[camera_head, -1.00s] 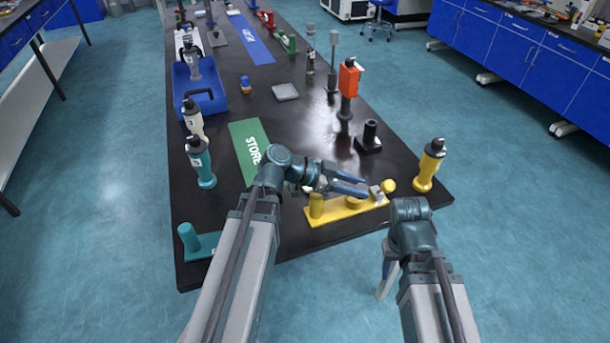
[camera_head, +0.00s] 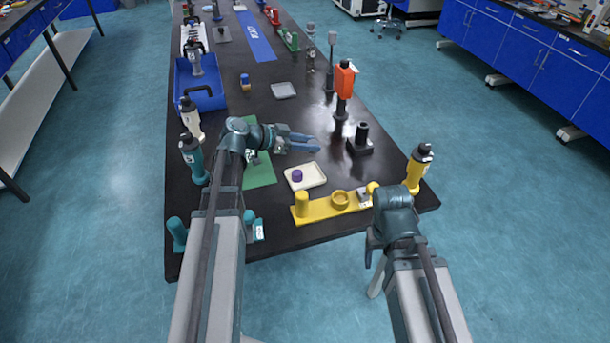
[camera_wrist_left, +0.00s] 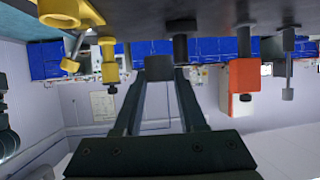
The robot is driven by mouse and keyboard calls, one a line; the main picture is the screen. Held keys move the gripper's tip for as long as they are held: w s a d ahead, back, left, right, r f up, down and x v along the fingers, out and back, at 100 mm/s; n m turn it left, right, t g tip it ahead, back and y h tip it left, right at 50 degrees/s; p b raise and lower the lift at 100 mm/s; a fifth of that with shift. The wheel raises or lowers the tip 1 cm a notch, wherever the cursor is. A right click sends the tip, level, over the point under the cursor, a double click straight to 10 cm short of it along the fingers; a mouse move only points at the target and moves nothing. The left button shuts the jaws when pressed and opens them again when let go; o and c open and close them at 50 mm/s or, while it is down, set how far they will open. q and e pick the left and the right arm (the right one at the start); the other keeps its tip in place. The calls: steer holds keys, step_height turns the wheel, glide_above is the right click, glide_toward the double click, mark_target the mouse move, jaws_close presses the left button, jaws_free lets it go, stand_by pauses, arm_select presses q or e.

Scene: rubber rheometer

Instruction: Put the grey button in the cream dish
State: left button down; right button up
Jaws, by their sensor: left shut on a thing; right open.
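The cream dish (camera_head: 318,179) lies flat on the black table and holds a small purple button (camera_head: 297,175). My left gripper (camera_head: 314,145) is above the table, beyond the dish and apart from it. In the left wrist view its fingers (camera_wrist_left: 158,78) are shut on a dark grey piece (camera_wrist_left: 158,66), which looks like the grey button; its full shape is hard to see. In the head view I cannot make out the piece. My right gripper (camera_head: 374,262) is open and empty at the front, off the table's edge.
A yellow fixture (camera_head: 325,211) with a post and ring stands in front of the dish. A yellow bottle (camera_head: 418,168) is at the right edge. A black post on a base (camera_head: 361,140) stands right of my left gripper. A green mat (camera_head: 262,172) lies left.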

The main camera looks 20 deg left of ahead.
mark_target(308, 176)
arm_select(q)
steer(key=shift+f+b, duration=5)
steer(key=shift+f, duration=0.1)
steer(key=shift+f, duration=0.15)
steer(key=shift+c, duration=2.4)
jaws_free()
steer(key=shift+r, duration=0.2)
steer(key=shift+s+r, duration=0.15)
steer(key=shift+r, duration=0.1)
steer(key=p+v, duration=0.5)
steer(key=v, duration=0.5)
steer(key=shift+s+a+r, duration=0.1)
steer(key=shift+a, duration=0.15)
steer(key=shift+s+a+r, duration=0.15)
steer(key=shift+s+a, duration=0.2)
steer(key=shift+a, duration=0.05)
